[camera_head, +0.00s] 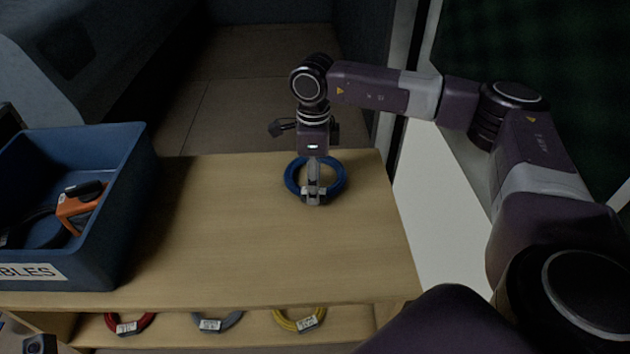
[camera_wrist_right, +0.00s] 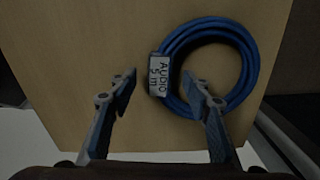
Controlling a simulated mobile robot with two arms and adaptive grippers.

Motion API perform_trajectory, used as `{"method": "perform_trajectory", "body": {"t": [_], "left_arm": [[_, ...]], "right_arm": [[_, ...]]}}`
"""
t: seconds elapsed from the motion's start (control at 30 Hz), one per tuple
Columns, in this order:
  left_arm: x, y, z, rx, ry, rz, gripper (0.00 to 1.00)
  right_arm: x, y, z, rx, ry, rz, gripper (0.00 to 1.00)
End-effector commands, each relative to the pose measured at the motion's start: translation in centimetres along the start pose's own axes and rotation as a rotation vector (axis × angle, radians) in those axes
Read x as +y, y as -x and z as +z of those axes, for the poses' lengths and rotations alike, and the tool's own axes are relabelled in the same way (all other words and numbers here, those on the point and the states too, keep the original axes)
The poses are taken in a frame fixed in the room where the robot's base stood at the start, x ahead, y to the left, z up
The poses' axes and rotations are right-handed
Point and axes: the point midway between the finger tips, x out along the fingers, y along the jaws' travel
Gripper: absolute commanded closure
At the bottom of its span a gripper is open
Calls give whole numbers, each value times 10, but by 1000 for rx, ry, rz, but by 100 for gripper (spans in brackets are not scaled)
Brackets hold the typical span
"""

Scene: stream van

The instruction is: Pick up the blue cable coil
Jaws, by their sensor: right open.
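The blue cable coil (camera_head: 335,177) lies flat on the wooden table top, near its far right corner. In the right wrist view the coil (camera_wrist_right: 245,65) shows its white tag (camera_wrist_right: 159,76) reading "AUDIO 5 m" on its left side. My right gripper (camera_head: 313,200) points down over the coil and covers part of it. In the right wrist view its open fingers (camera_wrist_right: 160,82) stand apart, with the tag and the coil's left part between them in the picture. The right fingertip overlaps the coil's inside in the picture; contact cannot be told. My left gripper is not in view.
A blue crate (camera_head: 140,190) with a label ending in "BLES" stands at the left, holding an orange tool (camera_head: 75,212) and dark items. Red (camera_head: 130,325), grey (camera_head: 232,321) and yellow (camera_head: 283,320) coils lie on a lower shelf. The table's middle is clear.

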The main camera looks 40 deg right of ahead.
Motion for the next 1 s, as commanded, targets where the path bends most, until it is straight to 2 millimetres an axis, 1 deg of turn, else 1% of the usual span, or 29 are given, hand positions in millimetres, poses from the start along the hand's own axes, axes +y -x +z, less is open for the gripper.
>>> {"method": "perform_trajectory", "body": {"t": [0.03,0.07,0.3,0.7,1.0], "left_arm": [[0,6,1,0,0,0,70],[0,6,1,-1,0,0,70],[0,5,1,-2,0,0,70],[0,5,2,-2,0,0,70],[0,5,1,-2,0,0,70]], "right_arm": [[0,-10,0,1,-1,0,55],[0,-12,0,0,-1,0,55],[0,-12,0,0,-1,0,55],[0,-12,0,0,-1,0,99],[0,-11,0,-2,-1,-1,100]]}}
